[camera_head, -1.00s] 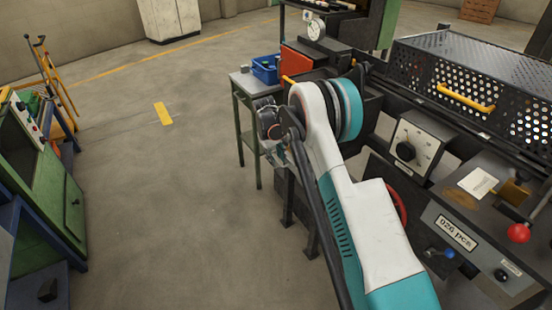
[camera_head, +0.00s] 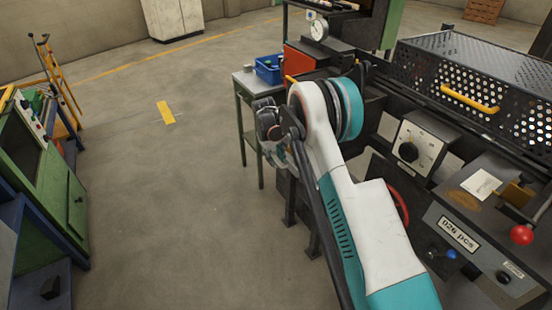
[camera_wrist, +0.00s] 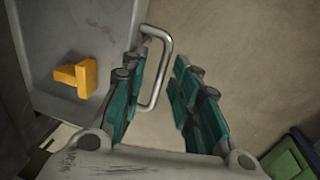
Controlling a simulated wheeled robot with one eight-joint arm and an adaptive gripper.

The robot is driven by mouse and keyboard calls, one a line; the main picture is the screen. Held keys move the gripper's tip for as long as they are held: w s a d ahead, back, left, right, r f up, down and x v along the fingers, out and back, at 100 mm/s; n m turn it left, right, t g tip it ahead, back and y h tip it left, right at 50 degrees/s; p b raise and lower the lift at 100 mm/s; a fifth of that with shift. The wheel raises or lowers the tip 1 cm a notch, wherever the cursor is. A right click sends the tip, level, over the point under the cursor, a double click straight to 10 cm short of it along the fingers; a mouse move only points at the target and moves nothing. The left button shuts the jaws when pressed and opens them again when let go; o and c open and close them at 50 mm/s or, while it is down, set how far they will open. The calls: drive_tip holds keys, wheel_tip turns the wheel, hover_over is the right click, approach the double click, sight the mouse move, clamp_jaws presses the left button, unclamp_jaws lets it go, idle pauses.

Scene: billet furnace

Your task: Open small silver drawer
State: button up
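A silver bar handle (camera_wrist: 166,68) shows in the wrist view, fixed to the edge of a grey, tray-like drawer (camera_wrist: 113,28) at the upper left. The drawer's inside is visible, with a yellow block (camera_wrist: 78,77) in it, so it appears pulled out. My gripper (camera_wrist: 160,95) is open. Its teal-padded fingers lie to either side of the handle in the picture, with the handle closer to the left finger. I cannot tell whether they touch. In the head view, my gripper (camera_head: 275,155) is partly hidden behind my wrist, and the drawer cannot be made out.
A small table (camera_head: 245,79) with a blue bin (camera_head: 268,69) stands behind my gripper. The dark machine with a perforated cover (camera_head: 480,75) is on the right. A green cabinet (camera_head: 40,215) stands at the left. Open floor (camera_head: 160,210) lies between them.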

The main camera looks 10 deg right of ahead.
wheel_tip(320, 180, up, 12)
drive_tip(key=a, duration=0.2)
drive_tip(key=shift+s, duration=0.3)
drive_tip(key=shift+f, duration=0.1)
drive_tip(key=s+d+r+m+t+y, duration=0.1)
drive_tip(key=s+d+r+m+t, duration=0.15)
drive_tip(key=s+r, duration=1.8)
drive_tip(key=s+f+t, duration=0.1)
drive_tip(key=s+t, duration=0.1)
drive_tip(key=s, duration=1)
drive_tip(key=s+f+m+t, duration=0.1)
drive_tip(key=s+t, duration=0.1)
drive_tip(key=s, duration=1)
drive_tip(key=shift+s+d+f+y, duration=0.15)
drive_tip(key=shift+s+f+y, duration=0.15)
drive_tip(key=shift+s+y, duration=0.1)
